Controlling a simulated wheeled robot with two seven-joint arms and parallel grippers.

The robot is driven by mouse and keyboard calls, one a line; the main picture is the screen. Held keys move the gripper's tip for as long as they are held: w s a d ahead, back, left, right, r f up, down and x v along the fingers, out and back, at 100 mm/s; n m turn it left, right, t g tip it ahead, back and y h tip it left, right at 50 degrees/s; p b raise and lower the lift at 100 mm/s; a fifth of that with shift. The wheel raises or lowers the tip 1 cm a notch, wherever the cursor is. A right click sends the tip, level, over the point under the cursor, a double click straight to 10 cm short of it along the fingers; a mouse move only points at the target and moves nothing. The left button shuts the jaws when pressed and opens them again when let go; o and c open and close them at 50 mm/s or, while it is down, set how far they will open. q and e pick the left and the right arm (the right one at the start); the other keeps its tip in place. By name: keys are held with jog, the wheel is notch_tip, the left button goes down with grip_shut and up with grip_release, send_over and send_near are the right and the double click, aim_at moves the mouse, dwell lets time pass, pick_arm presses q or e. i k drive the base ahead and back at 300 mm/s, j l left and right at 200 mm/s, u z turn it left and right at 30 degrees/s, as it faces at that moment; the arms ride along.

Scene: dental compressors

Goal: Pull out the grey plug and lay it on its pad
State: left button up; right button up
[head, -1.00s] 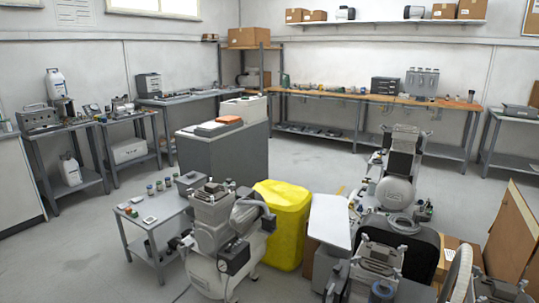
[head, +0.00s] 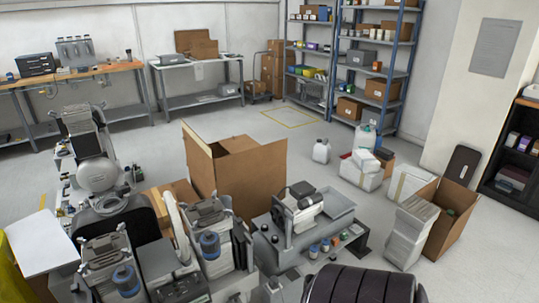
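I cannot make out a grey plug or its pad in the head view. Several compressors stand in the left and lower part of the view: a tall one with a rounded grey tank (head: 98,172), one with a blue cylinder (head: 125,280), a similar one (head: 209,243) to its right, and one (head: 300,205) on a low dark bench. Neither of my grippers is in view.
A large open cardboard box (head: 245,180) stands behind the compressors. A second open box (head: 455,215) is at the right. A dark ribbed rounded thing (head: 365,286) fills the bottom edge. Shelves (head: 375,70) stand at the back. The middle-back floor is largely clear.

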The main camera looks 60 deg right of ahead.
aim_at(274, 281)
jog(key=z, duration=2.05)
jog(key=i+l+u, duration=0.1)
jog(key=u, duration=0.3)
jog(key=i+l+u, duration=0.1)
jog(key=l+u, duration=0.5)
jog(key=u, duration=0.2)
jog(key=l+u, duration=0.2)
jog(key=l, duration=1)
jog(key=l+u, duration=0.15)
jog(key=l, duration=1)
jog(key=k+l+u, duration=0.2)
jog(key=l, duration=1)
jog(key=i, duration=0.1)
